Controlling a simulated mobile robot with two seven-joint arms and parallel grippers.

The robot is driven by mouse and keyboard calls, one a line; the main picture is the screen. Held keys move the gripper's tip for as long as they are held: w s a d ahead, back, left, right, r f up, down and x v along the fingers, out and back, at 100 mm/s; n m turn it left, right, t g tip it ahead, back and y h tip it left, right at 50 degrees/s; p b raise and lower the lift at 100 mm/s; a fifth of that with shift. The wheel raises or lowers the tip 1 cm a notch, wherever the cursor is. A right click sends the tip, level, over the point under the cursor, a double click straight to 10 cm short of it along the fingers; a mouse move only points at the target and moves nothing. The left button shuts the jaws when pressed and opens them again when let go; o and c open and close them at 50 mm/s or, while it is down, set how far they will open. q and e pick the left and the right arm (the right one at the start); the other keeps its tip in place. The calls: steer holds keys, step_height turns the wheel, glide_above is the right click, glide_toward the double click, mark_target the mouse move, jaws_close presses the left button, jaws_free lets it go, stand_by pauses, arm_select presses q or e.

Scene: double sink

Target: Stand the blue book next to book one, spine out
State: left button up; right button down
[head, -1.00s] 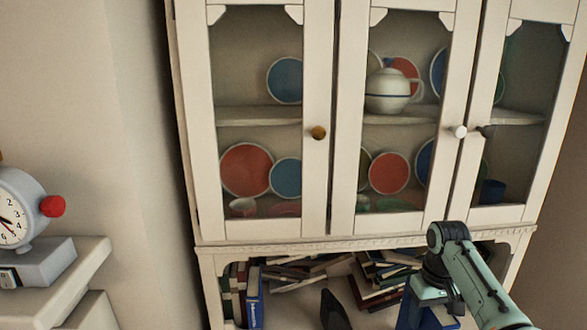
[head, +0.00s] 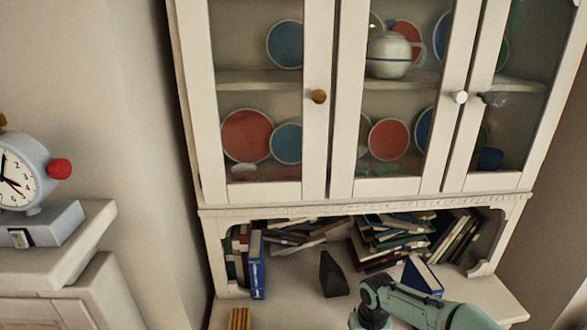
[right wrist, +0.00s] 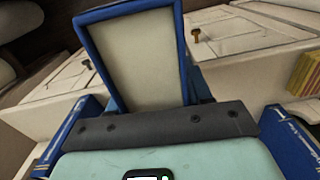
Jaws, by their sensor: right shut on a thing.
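A blue book (head: 258,268) stands upright at the left end of the shelf opening, beside other upright books. A second blue book (head: 423,275) with pale pages leans on the shelf farther right, partly behind my right arm. My right gripper (head: 369,322) is at the bottom edge of the head view, its fingers out of sight. In the right wrist view a blue-covered book (right wrist: 140,60) stands up beyond the grey gripper edge, its pale page side facing the camera. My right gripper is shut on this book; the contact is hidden. My left gripper is not in view.
A black wedge-shaped object (head: 333,275) stands mid-shelf. Piled books (head: 390,240) lie behind it. A striped block (head: 240,318) is at the front left. Glass cabinet doors (head: 330,110) hang above. Bare shelf surface (head: 295,290) lies between the upright books and the wedge.

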steer(key=s+f, duration=0.1)
steer(key=f, duration=0.1)
steer(key=s+f, duration=0.1)
steer(key=s, duration=0.1)
steer(key=s+a+f, duration=0.1)
steer(key=f, duration=0.1)
steer(key=shift+s+f, duration=0.3)
steer(key=shift+f, duration=0.05)
steer(key=shift+d, duration=0.15)
